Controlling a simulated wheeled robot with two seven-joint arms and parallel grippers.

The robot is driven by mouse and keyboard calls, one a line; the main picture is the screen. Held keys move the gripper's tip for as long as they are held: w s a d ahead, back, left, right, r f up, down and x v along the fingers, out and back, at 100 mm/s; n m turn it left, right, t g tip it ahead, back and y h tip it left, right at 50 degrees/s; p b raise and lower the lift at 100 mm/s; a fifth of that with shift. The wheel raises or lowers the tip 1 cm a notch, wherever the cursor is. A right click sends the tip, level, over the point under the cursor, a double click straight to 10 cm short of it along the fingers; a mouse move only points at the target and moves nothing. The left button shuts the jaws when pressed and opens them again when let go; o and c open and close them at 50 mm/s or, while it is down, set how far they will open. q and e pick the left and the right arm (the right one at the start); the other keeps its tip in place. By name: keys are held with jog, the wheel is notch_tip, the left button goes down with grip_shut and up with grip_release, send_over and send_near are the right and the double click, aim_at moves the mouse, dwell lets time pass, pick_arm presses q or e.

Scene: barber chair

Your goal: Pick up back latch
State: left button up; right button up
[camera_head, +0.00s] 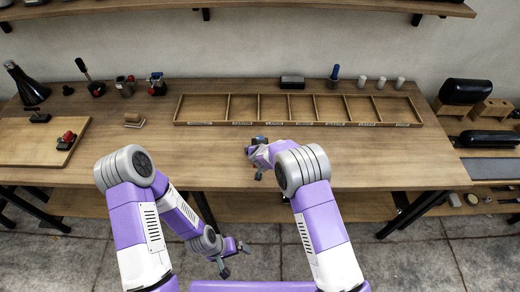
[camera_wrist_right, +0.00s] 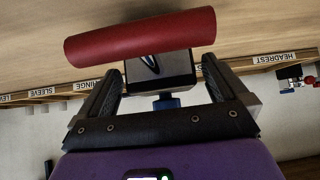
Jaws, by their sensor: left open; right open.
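In the right wrist view, a part with a red cylindrical bar (camera_wrist_right: 140,37), a dark metallic block (camera_wrist_right: 160,70) and a blue knob (camera_wrist_right: 167,102) lies between my right gripper's fingers. It may be the back latch; I cannot tell for sure. My right gripper (camera_wrist_right: 161,68) is open around the block, with narrow gaps visible at its sides. In the head view, my right gripper (camera_head: 256,158) is low over the middle front of the table, and its arm partly hides the part. My left gripper (camera_head: 236,260) is open and empty, below the table's front edge.
A divided wooden tray (camera_head: 298,123) with labelled compartments stands along the table's back. A red-topped part (camera_head: 66,140) sits on a wooden board (camera_head: 30,150) at left. Several small tools stand at the back left. The table (camera_head: 400,160) right of my right arm is clear.

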jog(key=shift+w+a+f, duration=0.15)
jog(key=shift+w+f, duration=0.35)
jog(key=c, duration=1.4)
notch_tip(320, 180, up, 10)
jog(key=p, duration=0.4)
jog(key=shift+r, duration=0.1)
jog(key=shift+f+b, duration=3.55)
jog(key=shift+f, duration=0.95)
